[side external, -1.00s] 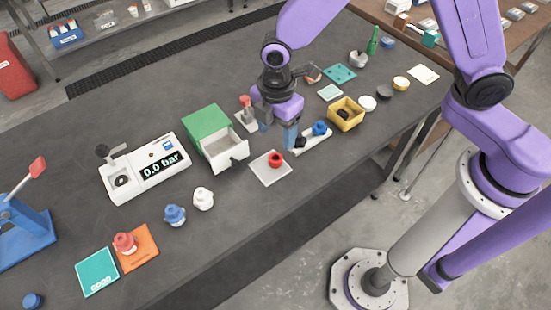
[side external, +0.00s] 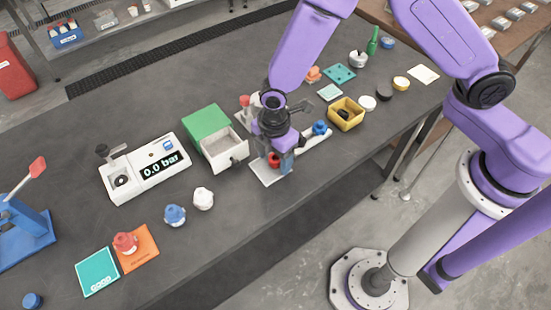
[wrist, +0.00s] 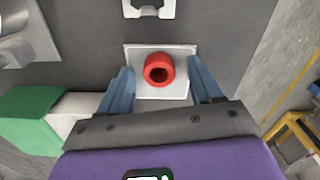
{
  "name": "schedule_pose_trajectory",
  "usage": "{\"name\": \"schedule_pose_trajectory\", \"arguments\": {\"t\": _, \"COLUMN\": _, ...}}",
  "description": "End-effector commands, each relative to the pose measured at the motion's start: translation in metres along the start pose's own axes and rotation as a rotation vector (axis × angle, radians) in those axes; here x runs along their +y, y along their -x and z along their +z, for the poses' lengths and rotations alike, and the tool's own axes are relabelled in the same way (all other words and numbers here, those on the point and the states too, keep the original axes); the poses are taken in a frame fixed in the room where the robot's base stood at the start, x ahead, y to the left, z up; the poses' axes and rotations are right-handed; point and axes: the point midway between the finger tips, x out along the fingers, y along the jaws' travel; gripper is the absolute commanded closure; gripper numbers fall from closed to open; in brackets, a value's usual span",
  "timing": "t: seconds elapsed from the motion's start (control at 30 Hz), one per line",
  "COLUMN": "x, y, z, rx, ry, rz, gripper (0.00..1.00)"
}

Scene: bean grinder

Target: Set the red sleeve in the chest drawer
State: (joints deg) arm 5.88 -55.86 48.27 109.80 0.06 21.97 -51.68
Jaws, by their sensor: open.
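The red sleeve (wrist: 158,69) stands on a pale square plate (wrist: 180,90) in the wrist view, its round hole facing up. In the side view the sleeve (side external: 273,160) is partly hidden by my gripper. My gripper (wrist: 161,80) is open, with a blue finger on each side of the sleeve and gaps between them. The side view shows my gripper (side external: 272,163) low over the plate. The chest (side external: 206,122) has a green top, and its white drawer (side external: 228,155) is pulled open towards the front; it also shows in the wrist view (wrist: 66,113).
Right of my gripper are a white rail with a blue knob (side external: 320,128) and a yellow bin (side external: 346,114). Left of the chest is the white gauge box (side external: 145,168) reading 0.0 bar. White (side external: 203,198) and blue (side external: 175,215) pieces stand in front. The front table edge is close.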

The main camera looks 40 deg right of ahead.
Motion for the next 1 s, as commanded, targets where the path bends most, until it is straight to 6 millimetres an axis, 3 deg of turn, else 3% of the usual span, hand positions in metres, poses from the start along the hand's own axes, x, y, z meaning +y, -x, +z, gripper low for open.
{"name": "schedule_pose_trajectory", "arguments": {"t": 0.17, "x": 0.0, "y": 0.0, "z": 0.0, "rx": 0.001, "ry": 0.0, "rz": 0.001, "gripper": 0.35}}
{"name": "schedule_pose_trajectory", "arguments": {"t": 0.3, "x": 0.0, "y": 0.0, "z": 0.0, "rx": 0.0, "ry": 0.0, "rz": 0.001, "gripper": 0.81}}
{"name": "schedule_pose_trajectory", "arguments": {"t": 0.37, "x": 0.0, "y": 0.0, "z": 0.0, "rx": 0.0, "ry": 0.0, "rz": 0.0, "gripper": 0.95}}
{"name": "schedule_pose_trajectory", "arguments": {"t": 0.43, "x": 0.0, "y": 0.0, "z": 0.0, "rx": 0.0, "ry": 0.0, "rz": 0.0, "gripper": 0.95}}
{"name": "schedule_pose_trajectory", "arguments": {"t": 0.47, "x": 0.0, "y": 0.0, "z": 0.0, "rx": 0.0, "ry": 0.001, "rz": 0.0, "gripper": 0.99}}
{"name": "schedule_pose_trajectory", "arguments": {"t": 0.77, "x": 0.0, "y": 0.004, "z": -0.001, "rx": 0.001, "ry": 0.001, "rz": 0.002, "gripper": 1.0}}
{"name": "schedule_pose_trajectory", "arguments": {"t": 1.0, "x": 0.001, "y": 0.028, "z": -0.001, "rx": 0.003, "ry": 0.001, "rz": 0.004, "gripper": 1.0}}
